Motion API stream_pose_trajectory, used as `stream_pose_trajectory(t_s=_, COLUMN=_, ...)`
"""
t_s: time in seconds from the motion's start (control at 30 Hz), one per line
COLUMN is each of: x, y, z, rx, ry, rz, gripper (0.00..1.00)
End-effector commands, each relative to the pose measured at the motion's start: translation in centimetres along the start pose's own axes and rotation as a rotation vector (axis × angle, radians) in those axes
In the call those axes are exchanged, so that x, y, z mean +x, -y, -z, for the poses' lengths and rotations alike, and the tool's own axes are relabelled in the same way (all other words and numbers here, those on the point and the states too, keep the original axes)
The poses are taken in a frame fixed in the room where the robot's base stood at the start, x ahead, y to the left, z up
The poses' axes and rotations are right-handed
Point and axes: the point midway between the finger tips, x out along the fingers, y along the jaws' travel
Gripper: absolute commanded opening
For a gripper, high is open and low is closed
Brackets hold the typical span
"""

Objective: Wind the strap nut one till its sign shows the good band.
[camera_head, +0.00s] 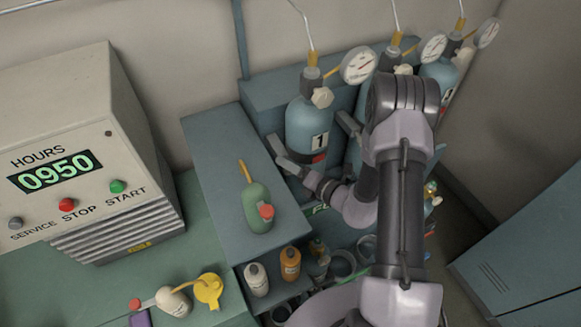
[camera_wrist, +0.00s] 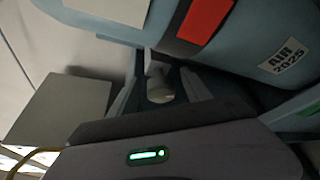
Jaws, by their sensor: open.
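The blue cylinder marked 1 (camera_head: 308,122) stands upright in the rack in the head view. A red patch (camera_head: 319,158) shows below its number, and a red patch (camera_wrist: 205,18) also shows on a blue cylinder in the wrist view. I cannot tell if this is the nut's sign. My gripper (camera_head: 292,167) is open at the lower left front of cylinder 1. In the wrist view, a pale knob-like piece (camera_wrist: 160,88), perhaps the strap nut, sits in the dark gap below the cylinder. I cannot tell whether my jaws touch it. In the head view the nut is hidden.
More blue cylinders with gauges (camera_head: 358,66) stand to the right. A green bottle (camera_head: 256,204) stands on the bench left of my gripper. Small white (camera_head: 256,279) and orange (camera_head: 290,262) bottles stand below. A machine reading 0950 (camera_head: 55,171) is at left.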

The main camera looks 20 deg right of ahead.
Motion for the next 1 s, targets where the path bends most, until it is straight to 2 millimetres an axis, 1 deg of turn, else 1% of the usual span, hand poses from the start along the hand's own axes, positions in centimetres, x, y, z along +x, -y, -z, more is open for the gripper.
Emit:
stream_pose_trajectory(t_s=0.13, x=-0.02, y=0.0, z=0.0, rx=0.0, ry=0.0, rz=0.0, gripper=0.57)
stream_pose_trajectory(t_s=0.17, x=-0.02, y=0.0, z=0.0, rx=0.0, ry=0.0, rz=0.0, gripper=0.55)
stream_pose_trajectory(t_s=0.2, x=-0.03, y=0.0, z=0.0, rx=0.0, ry=0.0, rz=0.0, gripper=0.47)
stream_pose_trajectory(t_s=0.27, x=-0.04, y=0.0, z=0.0, rx=0.0, ry=-0.001, rz=0.0, gripper=0.35)
stream_pose_trajectory(t_s=0.4, x=-0.05, y=0.0, z=0.0, rx=0.0, ry=-0.001, rz=0.0, gripper=0.08)
stream_pose_trajectory(t_s=0.43, x=-0.05, y=0.0, z=0.0, rx=0.0, ry=-0.001, rz=0.0, gripper=0.02)
stream_pose_trajectory(t_s=0.47, x=-0.05, y=0.0, z=0.0, rx=0.0, ry=-0.001, rz=0.0, gripper=0.0)
stream_pose_trajectory(t_s=0.77, x=-0.05, y=0.12, z=0.05, rx=0.042, ry=-0.001, rz=-0.018, gripper=0.0)
stream_pose_trajectory(t_s=1.0, x=-0.03, y=0.28, z=0.09, rx=0.188, ry=-0.001, rz=-0.077, gripper=0.0)
